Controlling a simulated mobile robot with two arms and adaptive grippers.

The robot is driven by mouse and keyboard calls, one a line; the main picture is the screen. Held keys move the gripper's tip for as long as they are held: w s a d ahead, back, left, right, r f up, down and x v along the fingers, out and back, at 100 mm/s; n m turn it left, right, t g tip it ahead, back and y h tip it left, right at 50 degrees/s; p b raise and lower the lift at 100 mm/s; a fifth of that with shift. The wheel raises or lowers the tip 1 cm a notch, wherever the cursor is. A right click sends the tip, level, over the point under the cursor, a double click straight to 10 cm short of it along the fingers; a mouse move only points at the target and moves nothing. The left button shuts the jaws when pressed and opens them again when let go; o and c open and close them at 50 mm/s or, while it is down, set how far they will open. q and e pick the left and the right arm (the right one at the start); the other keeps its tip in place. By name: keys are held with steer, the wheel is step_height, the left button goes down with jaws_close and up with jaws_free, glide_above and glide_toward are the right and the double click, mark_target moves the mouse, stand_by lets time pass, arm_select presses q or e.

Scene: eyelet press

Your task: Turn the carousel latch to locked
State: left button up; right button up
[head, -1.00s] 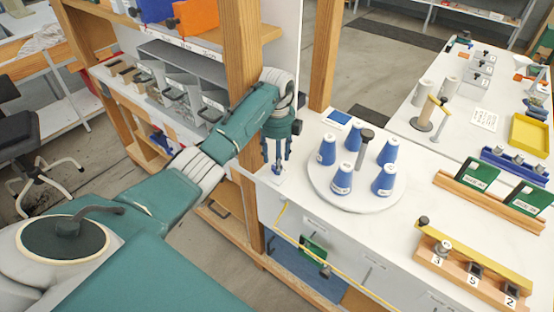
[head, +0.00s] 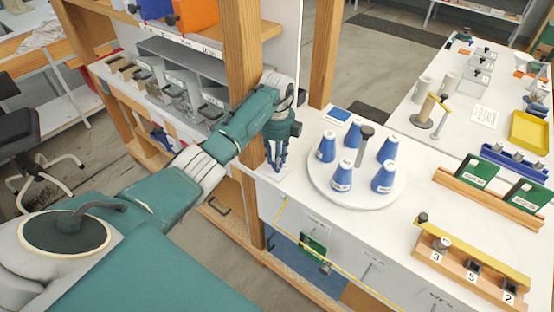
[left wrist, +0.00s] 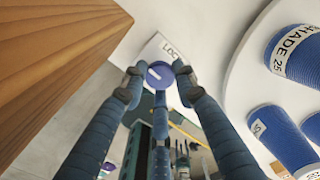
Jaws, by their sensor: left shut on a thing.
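The carousel is a round white turntable (head: 326,193) with several blue cones, among them a front cone (head: 342,176), around a grey post. The latch is a small round blue knob (left wrist: 160,75) with a white line across its top, beside the carousel's left edge. A white label (left wrist: 155,50) beside it shows letters starting "LOC"; the rest is hidden. My left gripper (head: 277,168) points down at the counter's left corner and is shut on the latch, with its fingers around the knob in the left wrist view (left wrist: 158,80). My right gripper is not in view.
A wooden post (head: 241,110) stands close to the left of my left gripper. The turntable and its cones are close on the right. A wooden rack with numbered slots (head: 470,270) and green-carded holders stand further right on the white counter (head: 390,225).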

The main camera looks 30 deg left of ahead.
arm_select(q)
steer(key=shift+a+m+b, duration=0.15)
steer(key=shift+m+b, duration=0.4)
steer(key=shift+m, duration=0.55)
steer(key=m+b, duration=0.3)
steer(key=m, duration=0.3)
steer(key=shift+w, duration=0.1)
steer(key=m+b, duration=0.2)
steer(key=m, duration=0.2)
steer(key=shift+m, duration=0.4)
steer(key=shift+r+m+b, duration=0.1)
steer(key=shift+m+b, duration=0.85)
steer(key=shift+m, duration=1.35)
steer(key=o, duration=1.2)
steer(key=shift+c, duration=0.2)
